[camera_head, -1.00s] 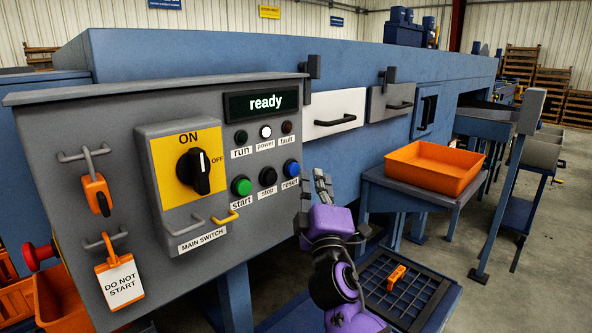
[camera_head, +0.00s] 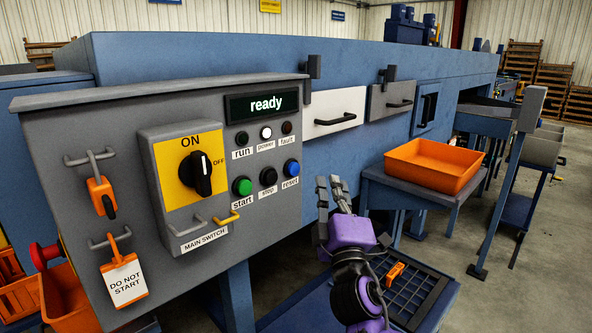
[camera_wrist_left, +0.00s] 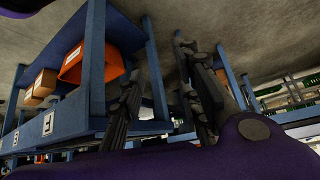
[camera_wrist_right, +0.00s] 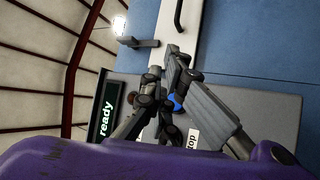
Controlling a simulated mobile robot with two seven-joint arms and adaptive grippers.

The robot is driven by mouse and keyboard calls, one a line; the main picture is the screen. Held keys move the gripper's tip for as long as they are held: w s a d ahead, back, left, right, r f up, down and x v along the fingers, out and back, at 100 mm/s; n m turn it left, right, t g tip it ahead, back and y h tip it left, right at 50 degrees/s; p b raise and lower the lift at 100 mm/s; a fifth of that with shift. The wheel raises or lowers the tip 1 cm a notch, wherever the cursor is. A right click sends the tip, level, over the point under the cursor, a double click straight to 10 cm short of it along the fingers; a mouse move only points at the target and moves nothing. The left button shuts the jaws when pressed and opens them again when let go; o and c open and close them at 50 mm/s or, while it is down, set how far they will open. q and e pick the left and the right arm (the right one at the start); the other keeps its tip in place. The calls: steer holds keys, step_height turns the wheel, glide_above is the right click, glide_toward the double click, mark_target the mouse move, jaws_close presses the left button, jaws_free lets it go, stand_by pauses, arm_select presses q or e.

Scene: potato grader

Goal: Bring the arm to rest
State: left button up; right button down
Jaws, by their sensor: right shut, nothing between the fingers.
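My right gripper (camera_head: 333,188), with a purple and black wrist, points up in front of the machine, right of the control panel (camera_head: 220,265). Its fingers are shut with nothing between them and touch nothing that I can see. In the right wrist view the gripper (camera_wrist_right: 164,62) shows its fingertips close together, with the panel behind. My left gripper (camera_wrist_left: 158,60) is outside the head view. In the left wrist view its fingers are apart and empty, beside a blue shelf.
The panel display (camera_head: 262,104) reads "ready". An orange tray (camera_head: 435,166) stands on a blue stand to the right. A black grid (camera_head: 420,293) with a small orange object (camera_head: 395,273) lies low beside my right wrist.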

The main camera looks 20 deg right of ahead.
arm_select(q)
steer(key=shift+w, duration=0.25)
